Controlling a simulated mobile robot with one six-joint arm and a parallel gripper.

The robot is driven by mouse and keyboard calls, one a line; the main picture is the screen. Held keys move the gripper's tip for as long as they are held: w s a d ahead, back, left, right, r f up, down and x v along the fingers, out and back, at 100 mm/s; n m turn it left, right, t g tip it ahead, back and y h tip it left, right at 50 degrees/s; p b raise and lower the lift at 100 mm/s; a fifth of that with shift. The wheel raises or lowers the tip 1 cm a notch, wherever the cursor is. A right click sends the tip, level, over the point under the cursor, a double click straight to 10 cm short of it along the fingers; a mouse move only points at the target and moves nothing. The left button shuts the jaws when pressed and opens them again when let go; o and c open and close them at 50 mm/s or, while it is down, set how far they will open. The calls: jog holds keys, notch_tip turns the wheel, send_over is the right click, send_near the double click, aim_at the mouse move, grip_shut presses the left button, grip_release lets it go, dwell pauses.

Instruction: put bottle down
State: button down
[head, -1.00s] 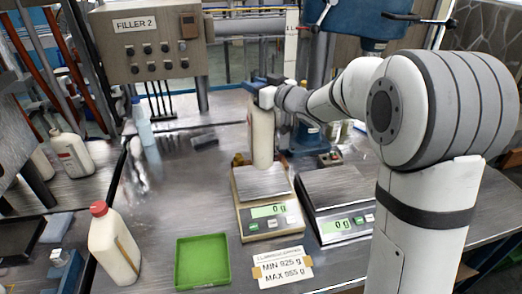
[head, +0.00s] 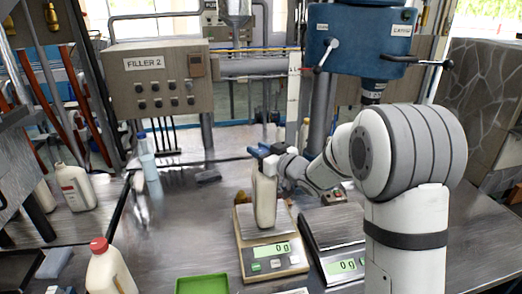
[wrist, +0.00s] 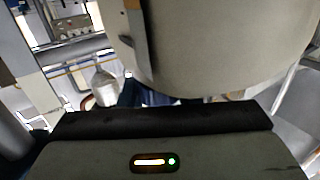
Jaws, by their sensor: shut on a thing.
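My gripper (head: 266,155) is shut on the top of a cream-coloured bottle (head: 264,202), which hangs upright over the weighing plate of the left scale (head: 270,262). The scale's display reads 0 g. The bottle's base overlaps the plate in the head view; I cannot tell whether it touches. In the wrist view the bottle (wrist: 220,45) fills the upper part, close beyond the dark gripper edge; its lower part is out of view.
A second scale (head: 338,245), also reading 0 g, stands close on the right. A red-capped bottle (head: 108,272) and a green tray (head: 203,284) are at the front left. A pale blue bottle (head: 148,158) stands behind. The table between them is mostly clear.

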jog(key=c, duration=1.1)
grip_release()
jog(key=shift+f, duration=0.1)
jog(key=shift+o, duration=0.2)
jog(key=shift+r, duration=0.2)
jog(key=s+d+f+m+g+h+b, duration=0.1)
jog(key=s+d+m+h, duration=0.3)
jog(key=s+d+h, duration=0.45)
jog(key=s+d+f+m+g+h+b, duration=0.1)
jog(key=s+d+f+m+h, duration=0.3)
jog(key=s+d, duration=0.75)
jog(key=s+d+f+m+g, duration=0.1)
jog(key=s+g, duration=0.6)
jog(key=s, duration=1)
jog(key=shift+f+g, duration=0.3)
jog(key=shift+f, duration=0.35)
